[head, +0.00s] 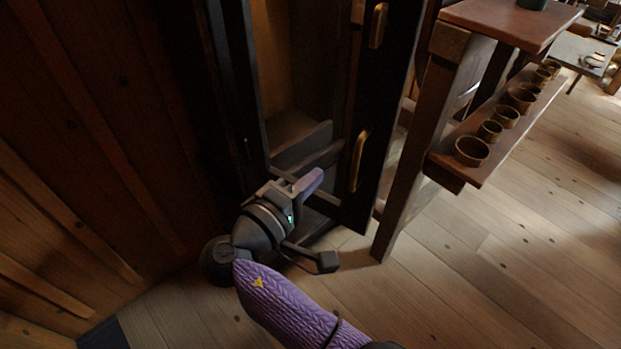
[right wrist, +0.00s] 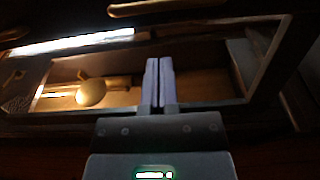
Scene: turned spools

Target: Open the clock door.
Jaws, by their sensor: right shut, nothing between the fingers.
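The tall dark clock case (head: 240,85) stands at the upper middle of the head view, with a lit wooden interior (head: 287,110). A dark upright door-like panel (head: 384,95) with two brass handles stands right of that interior; the lower handle (head: 358,160) is nearest my gripper. I cannot tell how far the door is open. My right gripper (head: 310,181) is shut and empty in front of the case's lower part, left of the lower handle and apart from it. In the right wrist view its fingers (right wrist: 160,82) are together, with a round brass pendulum bob (right wrist: 91,92) beyond, to their left.
A wooden stand with a shelf (head: 440,157) holding several brass cups (head: 472,151) is close on the right. A wooden plank wall (head: 85,120) closes the left side. Plank floor (head: 500,260) is clear at the lower right.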

